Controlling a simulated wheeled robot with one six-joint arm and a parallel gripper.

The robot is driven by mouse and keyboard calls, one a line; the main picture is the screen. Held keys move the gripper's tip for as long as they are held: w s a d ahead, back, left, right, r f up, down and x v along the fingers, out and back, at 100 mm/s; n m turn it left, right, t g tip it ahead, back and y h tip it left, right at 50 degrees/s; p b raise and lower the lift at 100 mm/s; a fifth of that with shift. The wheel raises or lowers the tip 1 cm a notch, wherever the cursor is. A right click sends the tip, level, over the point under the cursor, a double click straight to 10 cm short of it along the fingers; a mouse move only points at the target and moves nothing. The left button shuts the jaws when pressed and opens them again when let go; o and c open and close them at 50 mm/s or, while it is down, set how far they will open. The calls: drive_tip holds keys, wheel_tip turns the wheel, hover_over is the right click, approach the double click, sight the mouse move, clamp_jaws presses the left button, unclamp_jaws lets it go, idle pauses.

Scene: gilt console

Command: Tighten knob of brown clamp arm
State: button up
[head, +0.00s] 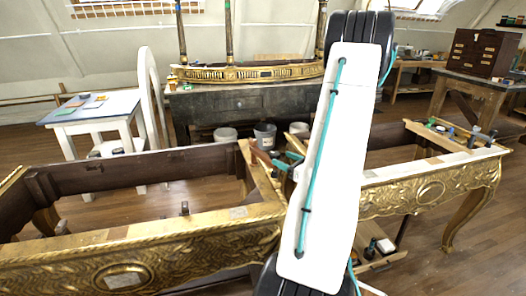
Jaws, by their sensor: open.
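A small reddish-brown piece (264,158) sits on the gilt frame near the middle, just left of my arm. It may be the brown clamp arm, but it is too small to be sure, and no knob can be made out. Small teal parts (284,161) show beside it, against the edge of my arm. I cannot tell whether they belong to a clamp or to my own cabling. My white arm link crosses the middle of the head view and covers what lies behind it. My gripper's fingers cannot be seen.
The gilt carved console frame (130,240) spans the foreground, open in the middle. Tools lie on its right end (455,133). A dark workbench (225,105) stands behind, with buckets (265,136) below. A white table (93,107) stands at left, a wooden chest (484,52) at right.

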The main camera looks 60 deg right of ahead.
drive_tip(key=w, duration=0.2)
drive_tip(key=w+d, duration=0.1)
drive_tip(key=w, duration=0.2)
drive_tip(key=w+d, duration=0.1)
drive_tip(key=w, duration=0.1)
drive_tip(key=shift+w, duration=0.25)
